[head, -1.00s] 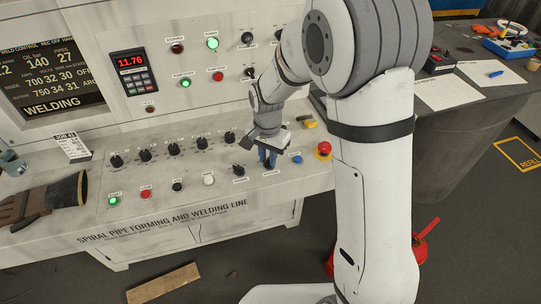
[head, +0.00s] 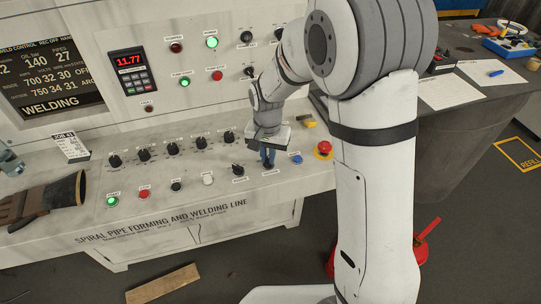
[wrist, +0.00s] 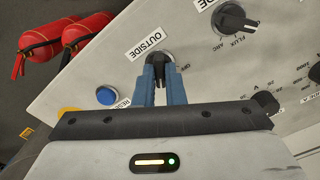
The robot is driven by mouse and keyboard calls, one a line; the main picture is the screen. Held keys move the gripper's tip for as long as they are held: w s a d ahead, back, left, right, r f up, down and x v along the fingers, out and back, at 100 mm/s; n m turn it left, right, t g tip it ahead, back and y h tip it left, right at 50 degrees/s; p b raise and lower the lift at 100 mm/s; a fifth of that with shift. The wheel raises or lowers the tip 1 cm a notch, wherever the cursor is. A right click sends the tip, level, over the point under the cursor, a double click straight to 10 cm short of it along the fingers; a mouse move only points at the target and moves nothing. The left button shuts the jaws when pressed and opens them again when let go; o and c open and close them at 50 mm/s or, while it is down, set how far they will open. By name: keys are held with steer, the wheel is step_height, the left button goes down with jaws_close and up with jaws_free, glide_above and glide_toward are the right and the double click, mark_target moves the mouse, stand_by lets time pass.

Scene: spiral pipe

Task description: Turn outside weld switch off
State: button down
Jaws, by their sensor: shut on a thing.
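The outside weld switch (wrist: 158,62) is a black rotary knob under the "OUTSIDE" label (wrist: 150,41) in the wrist view, with "OFF" printed to its right. My gripper (wrist: 160,72) has its two blue fingers closed on either side of the knob's handle. The handle lies roughly along the fingers, up and down in the picture; its exact setting is hard to read. In the head view my gripper (head: 268,157) points down onto the console's front ledge and hides the switch.
A blue button (wrist: 107,95) sits left of the switch, and a black FLUX/ARC knob (wrist: 232,17) sits to its right. A red emergency button (head: 323,149) is right of my gripper. A row of black dials (head: 172,149) lies behind left. A screen (head: 48,70) reads "WELDING".

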steer(key=n+b, duration=0.1)
steer(key=n, duration=0.3)
steer(key=shift+f+n, duration=0.1)
steer(key=shift+n, duration=0.3)
steer(key=n, duration=0.3)
steer(key=shift+d+n+b, duration=0.1)
steer(key=shift+n+b, duration=0.2)
steer(key=shift+b, duration=0.05)
steer(key=n, duration=0.3)
steer(key=shift+d+n+b, duration=0.15)
steer(key=shift+n+b, duration=0.3)
steer(key=shift+n, duration=1.55)
steer(key=c, duration=1.7)
jaws_free()
steer(key=shift+d, duration=0.1)
steer(key=shift+c, duration=0.2)
steer(key=shift+o, duration=1.2)
